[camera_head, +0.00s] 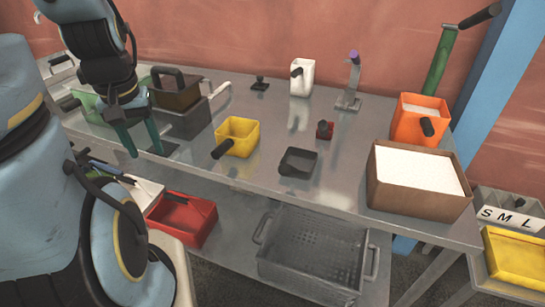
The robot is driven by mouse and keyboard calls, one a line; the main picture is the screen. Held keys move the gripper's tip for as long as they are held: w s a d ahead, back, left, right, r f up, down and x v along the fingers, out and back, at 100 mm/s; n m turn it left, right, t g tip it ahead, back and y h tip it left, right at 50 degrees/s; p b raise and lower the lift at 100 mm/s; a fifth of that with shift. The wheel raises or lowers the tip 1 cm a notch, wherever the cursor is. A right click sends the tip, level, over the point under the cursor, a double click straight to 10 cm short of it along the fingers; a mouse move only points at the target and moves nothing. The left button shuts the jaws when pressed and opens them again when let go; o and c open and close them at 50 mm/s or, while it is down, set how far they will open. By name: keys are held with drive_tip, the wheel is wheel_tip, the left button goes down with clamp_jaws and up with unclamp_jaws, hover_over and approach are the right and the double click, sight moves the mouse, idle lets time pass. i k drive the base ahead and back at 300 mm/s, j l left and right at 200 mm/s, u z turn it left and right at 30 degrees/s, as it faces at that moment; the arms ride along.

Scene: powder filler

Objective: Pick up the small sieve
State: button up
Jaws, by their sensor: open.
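Several small boxes with handles stand on the metal table, and I cannot tell for sure which one is the small sieve. A tiny red piece (325,131) with a dark top sits mid-table. A dark grey square box (299,163) with a short handle is near the front edge. A larger yellow box (243,130) with a dark handle stands left of it. An orange box (424,104) with a dark handle is at the right. My gripper (146,154) is open and empty, its teal fingers pointing down at the table's left part, left of the yellow box.
A white powder box (415,170) fills the table's (245,185) right front. A white container (302,75) and a purple-topped stand (349,85) are at the back. A dark box (176,91) is behind my gripper. A grey basket (313,258) and red tray (183,217) are below.

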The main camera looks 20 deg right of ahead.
sight(297, 162)
drive_tip(key=i+j+z, duration=0.3)
drive_tip(key=j, duration=0.3)
drive_tip(key=i+j+z, duration=0.3)
drive_tip(key=j, duration=0.4)
drive_tip(key=z, duration=1.1)
drive_tip(key=i+j, duration=0.05)
